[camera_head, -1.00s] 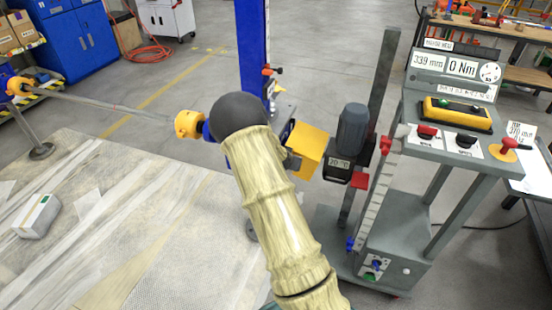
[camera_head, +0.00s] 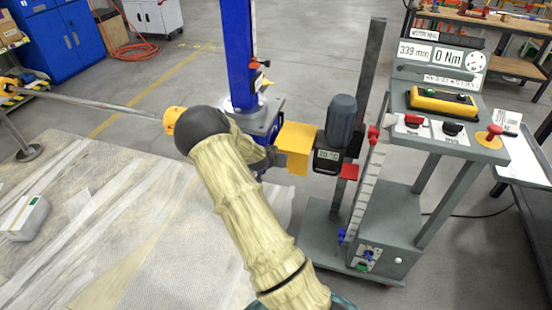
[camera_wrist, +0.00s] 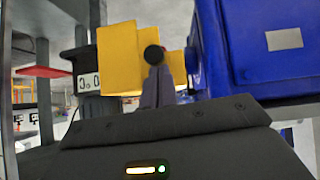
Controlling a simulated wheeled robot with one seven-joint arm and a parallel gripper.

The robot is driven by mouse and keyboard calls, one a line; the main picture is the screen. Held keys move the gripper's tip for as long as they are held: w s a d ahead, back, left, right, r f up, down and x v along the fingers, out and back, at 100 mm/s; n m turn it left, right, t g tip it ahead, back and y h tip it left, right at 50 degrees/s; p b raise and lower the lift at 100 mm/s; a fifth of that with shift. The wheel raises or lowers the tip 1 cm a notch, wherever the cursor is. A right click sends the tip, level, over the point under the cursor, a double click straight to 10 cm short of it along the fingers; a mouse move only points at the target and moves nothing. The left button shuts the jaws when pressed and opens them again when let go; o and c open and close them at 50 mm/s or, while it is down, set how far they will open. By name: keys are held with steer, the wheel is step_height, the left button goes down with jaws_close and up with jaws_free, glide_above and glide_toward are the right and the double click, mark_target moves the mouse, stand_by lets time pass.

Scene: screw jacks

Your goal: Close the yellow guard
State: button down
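The yellow guard (camera_head: 297,143) sits just left of the grey motor (camera_head: 342,120) on the screw-jack stand. It shows as a bent yellow cover in the wrist view (camera_wrist: 118,58), with a round black knob (camera_wrist: 152,54) in front of its face. My gripper (camera_head: 274,158) is at the left side of the guard. In the wrist view its grey fingers (camera_wrist: 158,84) reach up to the knob and overlap it. Whether they grip the knob or only meet it, I cannot tell. The fingers are largely hidden in the head view.
A blue column (camera_head: 239,55) stands behind my gripper, and a blue housing (camera_wrist: 255,45) is close on the right in the wrist view. The control panel (camera_head: 443,125) stands right of the motor. A long rod (camera_head: 90,105) runs out to the left.

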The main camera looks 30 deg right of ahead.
steer(key=w+r+p+v, duration=0.2)
steer(key=p+v, duration=0.1)
steer(key=v, duration=1)
steer(key=s+a+r+n+g+y+p, duration=0.1)
steer(key=s+a+r+n+y+p, duration=0.2)
steer(key=s+a+r+p, duration=0.3)
steer(key=s+a+r+n+g+y+p, duration=0.2)
steer(key=s+a+r+n+y+p, duration=0.2)
steer(key=s+a+r, duration=0.7)
steer(key=s+r+n+p, duration=0.1)
steer(key=s+n, duration=0.1)
steer(key=s, duration=0.4)
steer(key=shift+s+a+r+p, duration=0.15)
steer(key=shift+s+r+p, duration=0.05)
steer(key=shift+s+p, duration=0.15)
steer(key=shift+w, duration=0.1)
